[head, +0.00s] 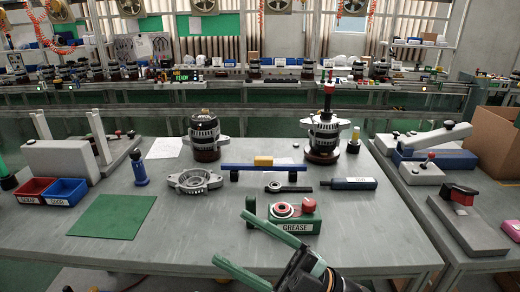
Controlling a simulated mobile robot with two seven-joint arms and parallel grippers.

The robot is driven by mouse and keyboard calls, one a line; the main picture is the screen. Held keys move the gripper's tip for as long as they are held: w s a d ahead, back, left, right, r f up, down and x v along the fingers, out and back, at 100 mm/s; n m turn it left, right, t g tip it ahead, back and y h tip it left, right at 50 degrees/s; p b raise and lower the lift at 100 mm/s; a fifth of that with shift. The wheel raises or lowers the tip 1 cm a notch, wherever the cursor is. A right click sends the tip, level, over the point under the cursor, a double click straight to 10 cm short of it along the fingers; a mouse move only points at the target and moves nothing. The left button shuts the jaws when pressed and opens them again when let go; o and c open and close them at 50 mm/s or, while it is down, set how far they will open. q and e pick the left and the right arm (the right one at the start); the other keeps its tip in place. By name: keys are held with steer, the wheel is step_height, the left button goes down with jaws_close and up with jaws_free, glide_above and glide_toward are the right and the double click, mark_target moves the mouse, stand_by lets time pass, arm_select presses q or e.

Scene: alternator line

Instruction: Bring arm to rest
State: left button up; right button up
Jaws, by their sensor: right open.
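My right gripper (231,238) comes in from the bottom of the head view, with two green fingers pointing left. The fingers are spread apart, with nothing between them. It is over the front edge of the grey workbench (190,240), just left of the green grease station (296,222). My left gripper is not in view.
A green mat (112,217) and red (35,187) and blue (65,190) bins lie at left. A metal housing (195,181), a blue bar (262,168) and two alternators (204,135) (324,137) stand farther back. A dark-blue-handled tool (350,184) lies at right.

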steer(key=w+d+f+m+t+h, duration=0.3)
steer(key=d+f+m+t+h, duration=0.25)
steer(key=f+m+h, duration=0.35)
steer(key=w+d+f+m+t+h, duration=0.3)
steer(key=d+f+m+t+h, duration=0.3)
steer(key=f+m, duration=0.5)
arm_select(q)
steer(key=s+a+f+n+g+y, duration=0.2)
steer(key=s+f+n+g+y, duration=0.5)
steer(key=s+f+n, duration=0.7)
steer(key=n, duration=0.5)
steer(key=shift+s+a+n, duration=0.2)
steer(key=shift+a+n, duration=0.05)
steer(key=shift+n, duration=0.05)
arm_select(e)
steer(key=s+d+f+m+g+h, duration=0.2)
steer(key=s+d+f+g+h, duration=0.1)
steer(key=s+f, duration=0.5)
steer(key=s+d+f+m+g+h, duration=0.3)
steer(key=s+f, duration=0.5)
steer(key=f, duration=0.5)
steer(key=shift+d+f+g+h, duration=0.4)
steer(key=shift+d+g, duration=0.05)
steer(key=shift+d, duration=0.3)
